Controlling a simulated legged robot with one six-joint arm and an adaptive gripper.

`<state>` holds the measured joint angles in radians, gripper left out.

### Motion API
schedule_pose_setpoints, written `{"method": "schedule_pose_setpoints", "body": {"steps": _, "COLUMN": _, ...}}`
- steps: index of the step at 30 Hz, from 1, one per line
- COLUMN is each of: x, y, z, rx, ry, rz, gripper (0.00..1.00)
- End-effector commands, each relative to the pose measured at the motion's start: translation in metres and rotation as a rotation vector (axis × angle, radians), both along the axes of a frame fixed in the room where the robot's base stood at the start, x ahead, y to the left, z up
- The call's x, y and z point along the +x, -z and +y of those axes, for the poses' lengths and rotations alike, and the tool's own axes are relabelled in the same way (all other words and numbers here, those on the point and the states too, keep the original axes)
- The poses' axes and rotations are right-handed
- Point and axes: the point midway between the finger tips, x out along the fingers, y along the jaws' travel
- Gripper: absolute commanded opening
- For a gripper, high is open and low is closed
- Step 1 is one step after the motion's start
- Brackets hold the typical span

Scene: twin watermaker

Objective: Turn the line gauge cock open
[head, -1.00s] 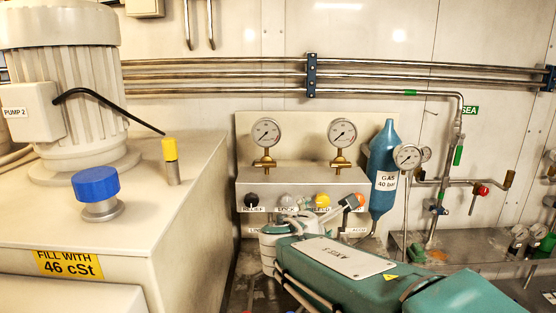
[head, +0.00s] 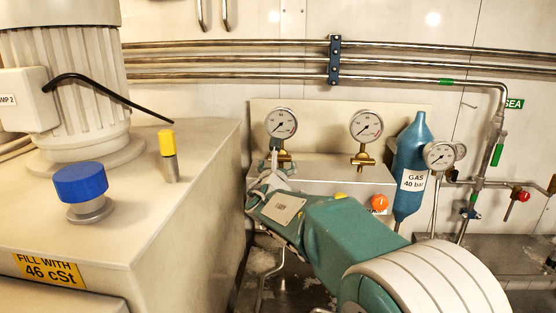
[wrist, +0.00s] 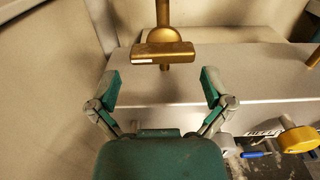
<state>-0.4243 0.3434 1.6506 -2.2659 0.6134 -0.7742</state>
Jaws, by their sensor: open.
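Two dial gauges stand on the beige panel block, a left gauge (head: 281,123) and a right gauge (head: 366,126). Each has a brass cock under it; the right cock (head: 362,159) is in clear view. The left cock is partly hidden by my gripper (head: 272,165) in the head view. In the wrist view a brass cock with a crosswise bar handle (wrist: 165,53) is ahead of my gripper (wrist: 162,82). My fingers are spread and empty, one to each side, short of the handle and apart from it. No label tells which gauge is the line gauge.
A blue gas bottle (head: 412,170) stands right of the block. The tank (head: 120,225) with a blue cap (head: 86,183) fills the left.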

Motion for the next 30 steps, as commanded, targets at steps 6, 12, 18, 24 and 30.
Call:
{"method": "schedule_pose_setpoints", "body": {"steps": 6, "x": 0.03, "y": 0.001, "z": 0.001, "rx": -0.001, "ry": 0.003, "rz": 0.0, "gripper": 1.0}}
{"method": "schedule_pose_setpoints", "body": {"steps": 12, "x": 0.038, "y": 0.001, "z": 0.001, "rx": -0.001, "ry": 0.001, "rz": 0.0, "gripper": 1.0}}
{"method": "schedule_pose_setpoints", "body": {"steps": 18, "x": 0.038, "y": 0.001, "z": 0.001, "rx": -0.001, "ry": 0.0, "rz": 0.0, "gripper": 1.0}}
{"method": "schedule_pose_setpoints", "body": {"steps": 24, "x": 0.038, "y": 0.0, "z": 0.001, "rx": -0.001, "ry": 0.0, "rz": 0.0, "gripper": 0.44}}
{"method": "schedule_pose_setpoints", "body": {"steps": 30, "x": 0.038, "y": 0.001, "z": 0.002, "rx": 0.004, "ry": 0.0, "rz": 0.0, "gripper": 0.44}}
